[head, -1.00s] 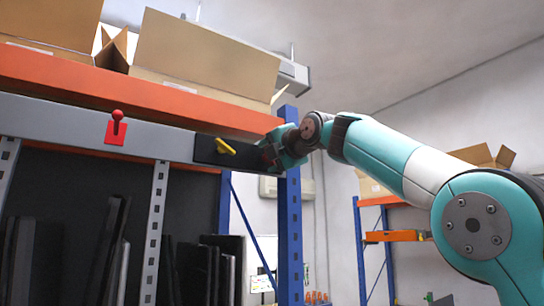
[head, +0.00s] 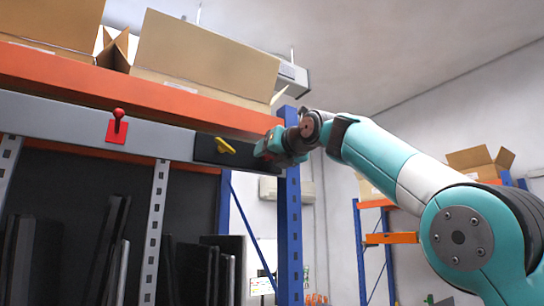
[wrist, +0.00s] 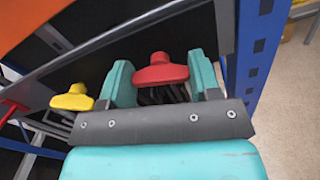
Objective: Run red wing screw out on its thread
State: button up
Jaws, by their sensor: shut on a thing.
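The red wing screw (wrist: 161,70) shows in the wrist view between the two teal fingers of my gripper (wrist: 160,80), which is shut on it. In the head view my gripper (head: 268,145) is at the right end of a black plate (head: 207,148) on the grey rail, and it hides the red screw there. A yellow wing screw (head: 225,146) sits on the same plate, left of my gripper; it also shows in the wrist view (wrist: 73,97). The red screw's thread is hidden.
A red lever (head: 117,122) stands on the grey rail (head: 60,117) to the left. A blue rack post (head: 290,225) stands close beside my gripper. Open cardboard boxes (head: 200,55) sit on the orange shelf above. Dark panels (head: 195,270) stand below.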

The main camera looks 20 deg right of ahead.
jog(key=shift+n+b, duration=0.45)
jog(key=shift+n, duration=0.75)
jog(key=o, duration=0.9)
jog(key=shift+w, duration=0.15)
jog(key=shift+o, duration=0.2)
jog(key=b+v, duration=0.7)
jog(key=v, duration=1)
jog(key=shift+s, duration=0.3)
jog(key=shift+d, duration=0.1)
